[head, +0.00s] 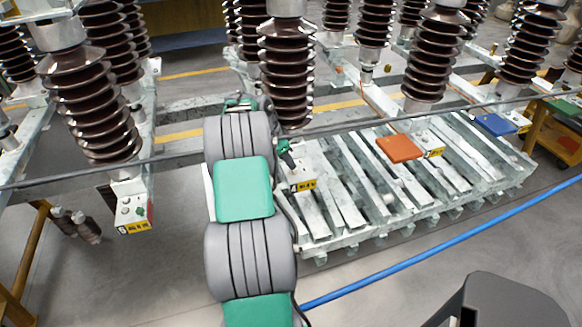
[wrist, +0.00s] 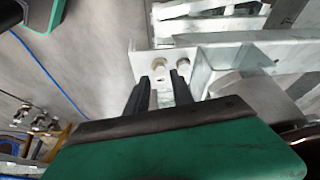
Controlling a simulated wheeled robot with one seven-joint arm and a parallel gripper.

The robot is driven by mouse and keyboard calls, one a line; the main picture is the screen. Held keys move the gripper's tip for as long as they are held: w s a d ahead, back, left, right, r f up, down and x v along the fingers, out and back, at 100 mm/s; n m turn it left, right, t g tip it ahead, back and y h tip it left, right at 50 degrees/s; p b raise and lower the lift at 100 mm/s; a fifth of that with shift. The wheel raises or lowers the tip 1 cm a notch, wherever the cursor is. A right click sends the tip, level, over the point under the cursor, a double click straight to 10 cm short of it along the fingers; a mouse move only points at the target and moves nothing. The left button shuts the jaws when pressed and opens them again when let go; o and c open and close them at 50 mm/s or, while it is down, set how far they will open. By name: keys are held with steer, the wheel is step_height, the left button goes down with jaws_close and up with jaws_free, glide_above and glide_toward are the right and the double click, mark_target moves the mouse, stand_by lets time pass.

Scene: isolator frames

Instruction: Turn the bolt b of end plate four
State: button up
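Two round bolt heads sit side by side on a pale metal end plate (wrist: 205,55) in the wrist view, a left bolt (wrist: 158,65) and a right bolt (wrist: 184,63). No letter shows which is bolt b. My gripper (wrist: 160,80) has its two dark fingers apart, with their tips just short of the bolts. A pale surface shows between the fingers, and nothing is visibly held. In the head view my gripper (head: 285,152) is small and dark beside the end plate with a yellow label (head: 303,185); the bolts there are too small to make out.
Tall brown ribbed insulators (head: 287,75) stand close behind and around my arm. A slatted metal frame (head: 350,215) lies to the right, with an orange block (head: 400,149) on it. A blue hose (head: 440,237) crosses the floor. Another labelled end plate (head: 135,215) is at left.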

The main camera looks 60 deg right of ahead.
steer(key=x, duration=0.3)
steer(key=shift+d+f, duration=0.1)
steer(key=shift+f, duration=0.2)
jaws_close()
